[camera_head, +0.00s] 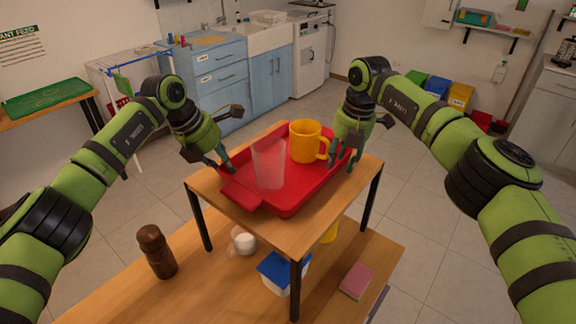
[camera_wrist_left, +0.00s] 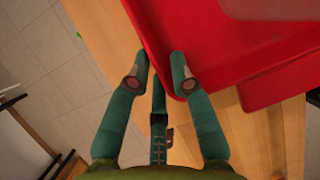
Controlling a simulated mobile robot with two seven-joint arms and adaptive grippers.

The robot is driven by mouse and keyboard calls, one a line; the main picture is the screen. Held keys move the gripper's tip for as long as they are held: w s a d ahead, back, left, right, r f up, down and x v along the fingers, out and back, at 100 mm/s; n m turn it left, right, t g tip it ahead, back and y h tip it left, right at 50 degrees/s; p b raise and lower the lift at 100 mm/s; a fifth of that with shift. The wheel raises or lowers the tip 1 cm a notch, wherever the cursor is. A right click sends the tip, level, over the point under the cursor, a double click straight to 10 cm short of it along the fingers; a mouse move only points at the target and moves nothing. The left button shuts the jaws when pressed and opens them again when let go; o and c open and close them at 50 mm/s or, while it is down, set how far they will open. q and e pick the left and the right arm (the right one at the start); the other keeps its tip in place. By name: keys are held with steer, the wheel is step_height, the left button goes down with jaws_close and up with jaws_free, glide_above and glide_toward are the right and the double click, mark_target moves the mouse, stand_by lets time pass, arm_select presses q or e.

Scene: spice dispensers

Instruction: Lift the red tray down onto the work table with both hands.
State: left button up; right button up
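The red tray (camera_head: 290,200) lies on a raised wooden stand (camera_head: 315,232) above the work table (camera_head: 210,280). A yellow mug (camera_head: 305,142) and a clear glass (camera_head: 268,165) stand upright on it. My left gripper (camera_head: 223,167) is at the tray's left side. In the left wrist view, the left gripper (camera_wrist_left: 160,78) is open, with its fingertips apart on either side of the tray's rim (camera_wrist_left: 150,45); whether they touch it I cannot tell. My right gripper (camera_head: 344,163) is at the tray's right rim, near the mug, with its fingers apart; its contact is unclear.
On the lower work table stand a brown shaker (camera_head: 156,252), a small white item (camera_head: 244,243), a white container with a blue lid (camera_head: 283,272) and a pink sponge (camera_head: 356,281). The stand's dark legs (camera_head: 295,290) rise between them. The table's front middle is partly clear.

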arm_select(q)
jaws_close()
arm_select(e)
jaws_close()
arm_select(q)
steer(key=shift+r, duration=0.2)
arm_select(e)
steer(key=shift+r, duration=0.15)
